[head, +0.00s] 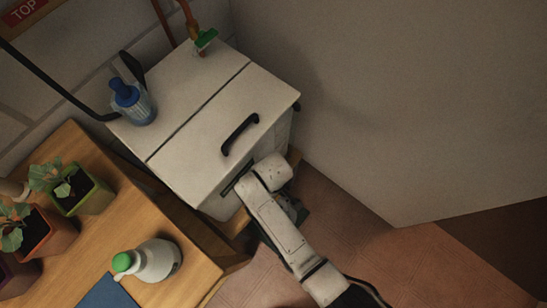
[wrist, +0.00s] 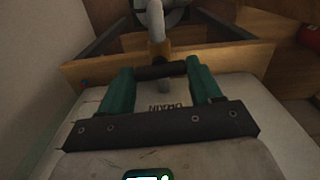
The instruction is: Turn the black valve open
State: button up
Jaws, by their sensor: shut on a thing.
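The black valve handle (wrist: 150,72) shows in the wrist view as a short dark bar beside a brass fitting (wrist: 159,49) on a grey pipe (wrist: 156,18). My gripper (wrist: 164,73), with green fingers, is shut on it, one finger at each end of the bar. A pale surface behind the fingers carries the word DRAIN, upside down in the picture. In the head view my arm reaches down at the near side of the white lidded box (head: 215,95); the fingers and the black valve are hidden there.
A wooden board (wrist: 100,70) lies close beyond my fingers. A blue-topped canister (head: 133,103) stands on the box. A green valve (head: 207,38) is on the copper pipe behind.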

jog(key=n+p, duration=0.1)
jog(key=n, duration=0.2)
jog(key=shift+r+n, duration=0.1)
jog(key=shift+n, duration=0.3)
jog(key=n+p, duration=0.1)
jog(key=n, duration=0.3)
jog(key=shift+n+p, duration=0.3)
jog(key=n+p, duration=0.1)
jog(key=n, duration=0.3)
jog(key=shift+n+p, duration=0.4)
jog(key=shift+n, duration=2)
jog(key=o, duration=1.1)
jog(key=shift+c, duration=0.2)
